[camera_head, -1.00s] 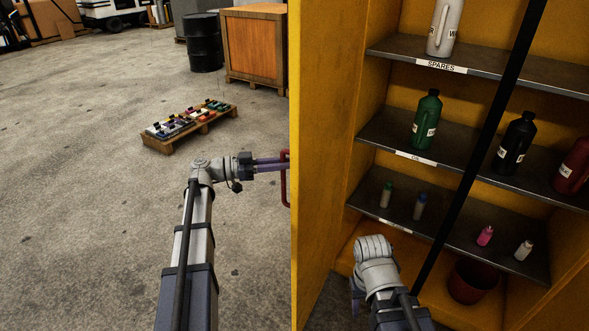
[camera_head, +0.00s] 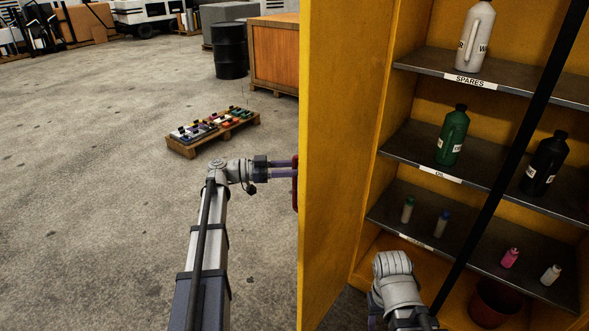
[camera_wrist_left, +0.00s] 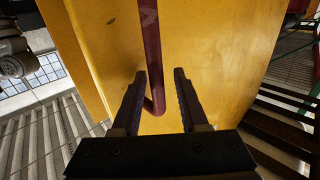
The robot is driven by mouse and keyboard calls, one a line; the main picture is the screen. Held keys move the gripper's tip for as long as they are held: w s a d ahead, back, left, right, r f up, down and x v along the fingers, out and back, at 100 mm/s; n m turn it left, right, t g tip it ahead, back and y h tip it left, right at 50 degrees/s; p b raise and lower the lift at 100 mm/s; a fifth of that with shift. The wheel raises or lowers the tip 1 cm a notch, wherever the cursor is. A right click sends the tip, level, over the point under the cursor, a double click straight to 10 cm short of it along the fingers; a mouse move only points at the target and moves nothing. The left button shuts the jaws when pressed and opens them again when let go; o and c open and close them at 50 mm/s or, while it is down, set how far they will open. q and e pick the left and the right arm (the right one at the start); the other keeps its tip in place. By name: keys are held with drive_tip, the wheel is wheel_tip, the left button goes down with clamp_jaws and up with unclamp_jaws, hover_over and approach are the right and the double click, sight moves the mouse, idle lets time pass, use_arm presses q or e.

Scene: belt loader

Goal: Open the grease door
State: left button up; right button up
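A tall yellow door panel (camera_head: 335,150) stands swung out at the left of a yellow cabinet, its shelves in plain view. A dark red bar handle (camera_head: 295,185) is on the panel's outer face. My left gripper (camera_head: 288,168) reaches it from the left. In the left wrist view the handle (camera_wrist_left: 152,45) runs down between the two fingers (camera_wrist_left: 161,75), nearer the left one. The fingers stand apart with a gap beside the handle.
The shelves hold a white jug (camera_head: 474,38), a green jug (camera_head: 452,138), a black jug (camera_head: 545,165) and small bottles. A dark red bucket (camera_head: 495,303) stands below. A black bar (camera_head: 510,160) crosses the cabinet front. Floor left of the panel is clear up to a loaded pallet (camera_head: 215,130).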

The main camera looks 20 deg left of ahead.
use_arm(q)
drive_tip(key=shift+o, duration=0.2)
drive_tip(key=shift+s, duration=0.1)
drive_tip(key=v, duration=0.8)
idle(0.4)
